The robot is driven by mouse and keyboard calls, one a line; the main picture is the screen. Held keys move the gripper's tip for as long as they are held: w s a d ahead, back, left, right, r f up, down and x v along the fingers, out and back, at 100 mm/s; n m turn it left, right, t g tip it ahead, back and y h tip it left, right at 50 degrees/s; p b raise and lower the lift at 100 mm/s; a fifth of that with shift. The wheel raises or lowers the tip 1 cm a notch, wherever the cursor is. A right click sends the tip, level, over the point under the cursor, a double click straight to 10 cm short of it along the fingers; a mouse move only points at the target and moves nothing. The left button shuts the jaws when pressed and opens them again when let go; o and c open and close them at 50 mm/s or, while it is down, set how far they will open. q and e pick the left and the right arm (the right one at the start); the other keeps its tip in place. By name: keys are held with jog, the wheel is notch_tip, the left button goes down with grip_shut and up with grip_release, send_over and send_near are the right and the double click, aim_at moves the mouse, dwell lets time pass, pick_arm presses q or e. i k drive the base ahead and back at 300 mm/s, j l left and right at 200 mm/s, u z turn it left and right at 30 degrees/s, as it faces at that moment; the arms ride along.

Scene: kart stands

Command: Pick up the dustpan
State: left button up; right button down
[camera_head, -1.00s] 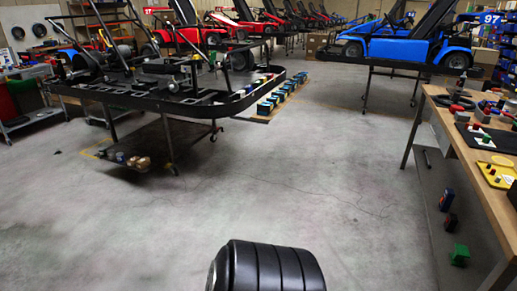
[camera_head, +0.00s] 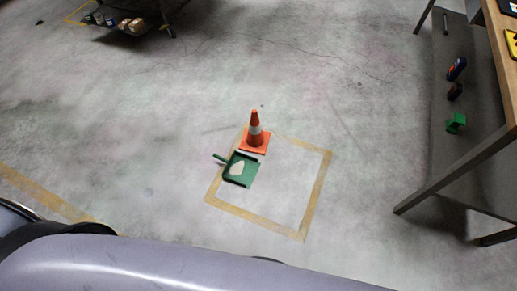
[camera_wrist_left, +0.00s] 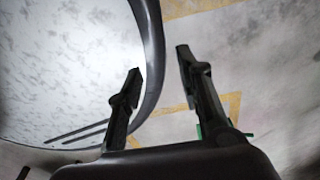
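The green dustpan (camera_head: 240,169) lies on the concrete floor in the head view, with a pale patch in its pan and a short handle (camera_head: 219,157) pointing left. It overlaps the left side of a tape square (camera_head: 317,187), just in front of an orange cone. My left gripper (camera_wrist_left: 158,62) is open in the left wrist view, with nothing between its fingers. Small green bits show behind its right finger, possibly the dustpan, mostly hidden. Neither gripper is seen in the head view. My right gripper is not in view.
The orange and white cone (camera_head: 255,133) stands upright at the dustpan's far side. A workbench (camera_head: 501,62) stands at the right, with small items on its lower shelf (camera_head: 440,150). A low rack's shelf (camera_head: 150,32) is at the top left. The floor between is clear.

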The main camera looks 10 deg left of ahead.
aim_at(241, 169)
jog(key=u, duration=0.65)
